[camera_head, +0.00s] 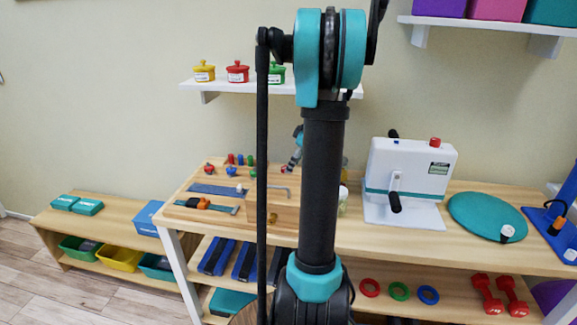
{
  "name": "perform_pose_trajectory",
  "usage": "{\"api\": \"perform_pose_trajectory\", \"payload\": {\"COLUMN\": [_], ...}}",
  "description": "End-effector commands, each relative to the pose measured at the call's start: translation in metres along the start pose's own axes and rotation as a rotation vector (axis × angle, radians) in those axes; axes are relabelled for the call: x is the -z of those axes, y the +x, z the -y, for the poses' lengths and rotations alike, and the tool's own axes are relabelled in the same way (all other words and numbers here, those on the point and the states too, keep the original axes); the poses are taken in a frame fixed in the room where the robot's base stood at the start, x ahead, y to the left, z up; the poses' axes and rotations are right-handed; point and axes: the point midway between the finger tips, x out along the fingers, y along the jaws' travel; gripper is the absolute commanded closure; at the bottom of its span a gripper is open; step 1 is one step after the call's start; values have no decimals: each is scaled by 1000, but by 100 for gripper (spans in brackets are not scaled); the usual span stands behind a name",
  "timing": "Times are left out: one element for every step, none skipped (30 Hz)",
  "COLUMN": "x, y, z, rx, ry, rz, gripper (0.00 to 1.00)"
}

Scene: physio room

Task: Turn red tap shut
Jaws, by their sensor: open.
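A small red tap (209,169) sits at the back left of the wooden activity board (255,212) on the table, left of a blue tap (231,171). It is too small for me to tell how its handle is turned. My gripper (291,168) shows only in part, beside my dark arm column, which hides the rest. It is open, over the back right of the board, to the right of the red tap and apart from it. I see nothing held in it.
A white crank box (410,175) and a teal disc (487,215) stand on the table (390,232) at the right. A wall shelf (225,86) with coloured pots hangs above the board. A low bench (110,222) with bins stands at the left.

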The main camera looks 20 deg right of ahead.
Motion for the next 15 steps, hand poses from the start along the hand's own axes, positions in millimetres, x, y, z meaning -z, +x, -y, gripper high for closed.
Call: {"api": "perform_pose_trajectory", "payload": {"x": [8,11,15,18,17,16,16,16,16,16,16,16,16,16,16], "y": [3,4,6,7,10,13,15,16,17,18,18,18,18,18,18], "z": [0,0,0,0,0,0,0,0,0,0,0,0,0,0,0], "rx": [1,1,1,1,1,1,0,0,0,0,0,0,0,0,0], "ry": [-3,-2,-2,-2,-1,-1,0,0,0,0,0,0,0,0,0], "rz": [0,0,0,0,0,0,0,0,0,0,0,0,0,0,0], "gripper": [39,39,39,39,39,39,39,39,39,39,39,39,39,39,39]}}
